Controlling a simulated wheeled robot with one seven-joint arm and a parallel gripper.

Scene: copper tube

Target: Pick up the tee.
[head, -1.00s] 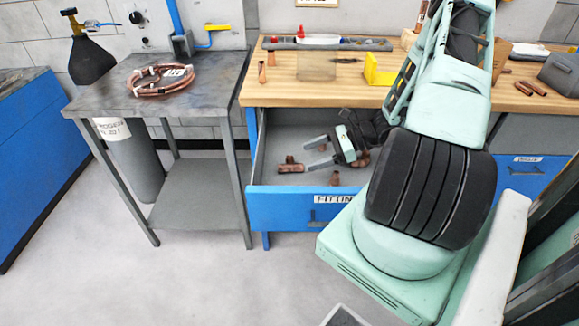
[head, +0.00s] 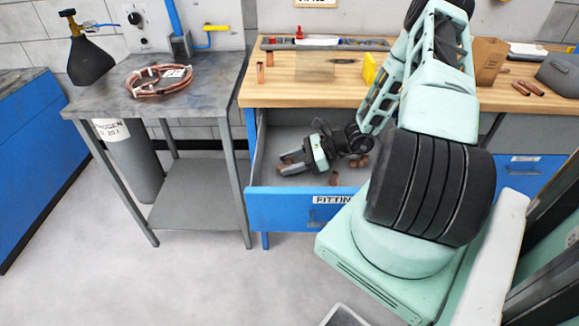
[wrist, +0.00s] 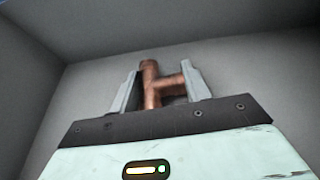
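The tee (wrist: 152,88) is a copper fitting with a straight tube and a side branch. In the wrist view it sits between the two fingers of my gripper (wrist: 160,88), its branch pointing to the right finger. Both fingers are spread wide with the tee filling most of the gap; firm contact cannot be made out. In the head view my gripper (head: 290,163) is low inside the open drawer, near its left side, and mostly covers the tee there.
The open blue drawer (head: 290,208) has walls close around my gripper. Other copper fittings (head: 334,179) lie in it, right of the gripper. The wooden bench (head: 285,93) is above. A metal table (head: 105,90) with a copper coil (head: 158,82) stands left.

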